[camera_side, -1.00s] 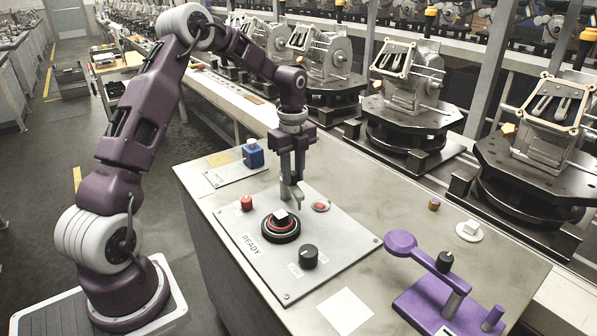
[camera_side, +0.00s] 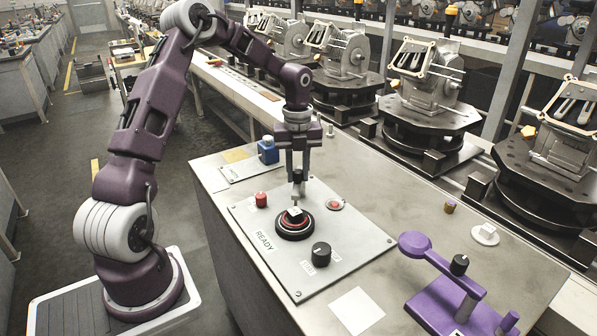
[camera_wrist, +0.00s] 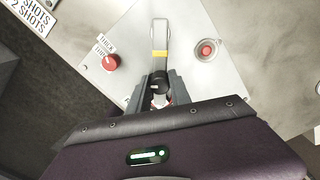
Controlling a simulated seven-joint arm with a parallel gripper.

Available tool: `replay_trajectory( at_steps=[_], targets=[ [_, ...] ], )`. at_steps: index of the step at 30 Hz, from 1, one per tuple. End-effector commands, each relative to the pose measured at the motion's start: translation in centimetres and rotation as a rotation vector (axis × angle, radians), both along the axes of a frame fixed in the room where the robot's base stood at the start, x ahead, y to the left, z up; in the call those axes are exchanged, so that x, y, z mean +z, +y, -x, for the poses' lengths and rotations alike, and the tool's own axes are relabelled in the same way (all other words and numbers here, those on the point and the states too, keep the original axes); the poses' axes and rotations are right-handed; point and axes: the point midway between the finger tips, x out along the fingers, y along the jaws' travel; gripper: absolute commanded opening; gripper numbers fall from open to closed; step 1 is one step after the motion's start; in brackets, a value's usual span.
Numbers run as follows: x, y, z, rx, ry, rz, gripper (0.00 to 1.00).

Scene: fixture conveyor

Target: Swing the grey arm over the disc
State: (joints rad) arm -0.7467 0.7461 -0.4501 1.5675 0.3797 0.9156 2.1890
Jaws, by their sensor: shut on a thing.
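My gripper (camera_side: 298,182) is shut on a black knob (camera_wrist: 159,83) at the near end of the grey arm (camera_wrist: 159,36). The grey arm has a yellow band and runs away from the knob toward the top of the wrist view; in the side view it is mostly hidden behind my fingers. The disc (camera_side: 294,230) is black with a red ring and a small pale block on it. It sits on the panel just below and in front of my fingertips in the side view. In the wrist view my gripper body hides most of it.
The pale panel (camera_side: 310,267) also carries a red knob (camera_side: 260,199), a red button (camera_side: 335,204) and a black dial (camera_side: 321,254). A blue object (camera_side: 268,151) stands behind. A purple lever fixture (camera_side: 447,302) is at the front right. Machines line the conveyor behind the bench.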

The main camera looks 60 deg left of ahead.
Motion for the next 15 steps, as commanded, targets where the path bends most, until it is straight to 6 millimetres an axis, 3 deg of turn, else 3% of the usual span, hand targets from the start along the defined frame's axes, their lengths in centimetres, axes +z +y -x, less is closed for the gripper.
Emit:
replay_trajectory(
  at_steps=[8, 9, 12, 15],
  targets=[
    [0.13, 0.13, -0.04, -0.002, -0.002, -0.004, 0.00],
    [0.13, 0.13, -0.03, -0.002, -0.002, -0.004, 0.26],
    [0.10, 0.12, -0.01, -0.001, -0.002, -0.004, 0.46],
    [0.07, 0.10, 0.01, -0.001, 0.000, -0.003, 0.46]
  ],
)
